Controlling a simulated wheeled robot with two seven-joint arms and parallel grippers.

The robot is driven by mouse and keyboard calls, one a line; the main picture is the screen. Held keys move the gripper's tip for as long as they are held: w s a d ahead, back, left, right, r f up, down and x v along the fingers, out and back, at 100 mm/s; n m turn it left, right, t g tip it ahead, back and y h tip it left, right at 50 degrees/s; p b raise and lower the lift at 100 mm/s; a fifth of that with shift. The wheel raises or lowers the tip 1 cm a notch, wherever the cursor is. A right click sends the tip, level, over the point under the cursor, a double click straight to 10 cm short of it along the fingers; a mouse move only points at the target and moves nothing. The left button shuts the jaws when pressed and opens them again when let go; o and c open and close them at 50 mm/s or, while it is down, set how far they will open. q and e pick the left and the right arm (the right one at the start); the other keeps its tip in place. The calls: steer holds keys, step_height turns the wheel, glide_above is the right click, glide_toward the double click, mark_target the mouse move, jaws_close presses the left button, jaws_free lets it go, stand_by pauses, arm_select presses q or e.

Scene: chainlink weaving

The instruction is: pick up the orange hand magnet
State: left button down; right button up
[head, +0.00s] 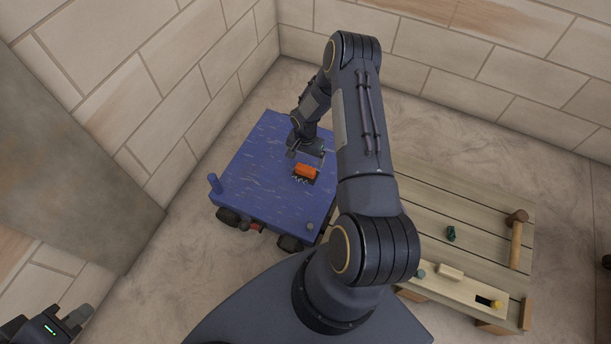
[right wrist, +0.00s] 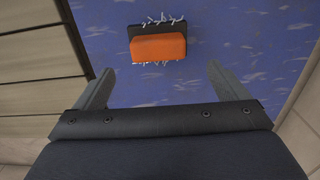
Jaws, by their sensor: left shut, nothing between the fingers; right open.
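The orange hand magnet (head: 306,171) lies on the blue cart top (head: 258,160), with a dark plate along one side and small metal bits clinging around it. In the right wrist view the magnet (right wrist: 159,48) is ahead of the fingers, near the top middle. My right gripper (head: 308,150) is open and empty above the cart, just beyond the magnet in the head view; its fingers (right wrist: 155,85) are apart and not touching the magnet. My left gripper (head: 75,318) is at the bottom left corner of the head view, away from the cart, shut and empty.
A slatted wooden bench (head: 480,215) stands right of the cart, bearing a hammer (head: 516,240), a small green object (head: 451,232) and a wooden block (head: 450,272). Brick walls close in behind and left. The cart top around the magnet is clear.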

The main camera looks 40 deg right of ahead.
mark_target(305, 168)
steer(key=f+b, duration=0.1)
steer(key=f, duration=0.3)
steer(key=f+b, duration=0.1)
steer(key=f, duration=0.2)
steer(key=shift+s+a+b, duration=0.2)
steer(key=shift+s+b, duration=0.05)
steer(key=shift+b, duration=0.1)
steer(key=shift+r, duration=0.1)
steer(key=c, duration=1.3)
steer(key=shift+r, duration=0.15)
